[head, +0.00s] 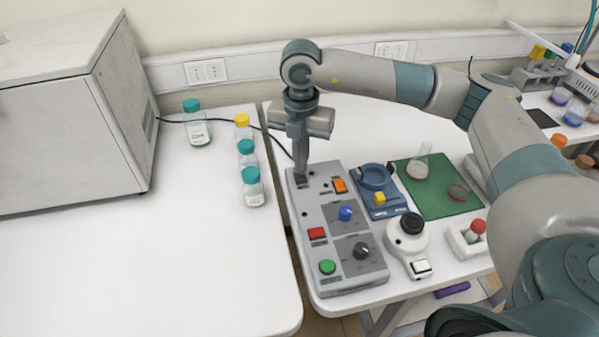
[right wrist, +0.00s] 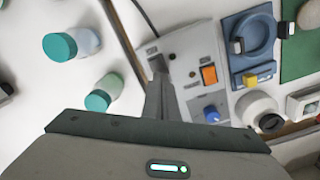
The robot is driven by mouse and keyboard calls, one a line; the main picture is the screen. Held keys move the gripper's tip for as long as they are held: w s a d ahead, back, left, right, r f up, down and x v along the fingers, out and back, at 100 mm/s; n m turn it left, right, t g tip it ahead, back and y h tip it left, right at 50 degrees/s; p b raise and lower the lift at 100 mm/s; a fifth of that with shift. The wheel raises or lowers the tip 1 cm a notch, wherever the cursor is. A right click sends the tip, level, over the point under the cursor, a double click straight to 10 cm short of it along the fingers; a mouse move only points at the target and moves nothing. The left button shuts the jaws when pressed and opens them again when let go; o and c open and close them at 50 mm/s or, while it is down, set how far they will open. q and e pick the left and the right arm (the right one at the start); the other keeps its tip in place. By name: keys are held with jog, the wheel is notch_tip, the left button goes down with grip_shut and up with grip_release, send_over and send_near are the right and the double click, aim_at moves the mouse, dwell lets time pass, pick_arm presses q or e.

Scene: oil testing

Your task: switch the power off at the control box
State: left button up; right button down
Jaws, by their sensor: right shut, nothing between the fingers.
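The grey control box (head: 325,275) stands on the right-hand table. It carries an orange switch (head: 340,186), a blue knob (head: 346,213), a red button (head: 317,233), a black knob (head: 362,250) and a green button (head: 327,267). My right gripper (head: 301,176) points down, shut and empty, at the box's far left corner. Its fingertips are at a small dark part there and partly hide it; I cannot tell whether they touch it. In the right wrist view the fingertips (right wrist: 158,70) are left of the orange switch (right wrist: 209,75). My left gripper is out of view.
Several capped bottles (head: 247,160) stand left of the box, across the gap between tables. A blue device (head: 376,177), a green mat (head: 440,200) and a white device with a black knob (head: 407,240) crowd its right side. A large grey cabinet (head: 70,120) stands at left.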

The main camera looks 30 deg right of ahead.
aim_at(302, 179)
notch_tip(302, 179, up, 2)
jog(key=shift+d+r+p, duration=0.1)
jog(key=shift+d+p, duration=0.05)
jog(key=shift+p, duration=0.25)
jog(key=shift+r+p, duration=0.45)
jog(key=shift+r, duration=0.65)
jog(key=shift+s, duration=0.1)
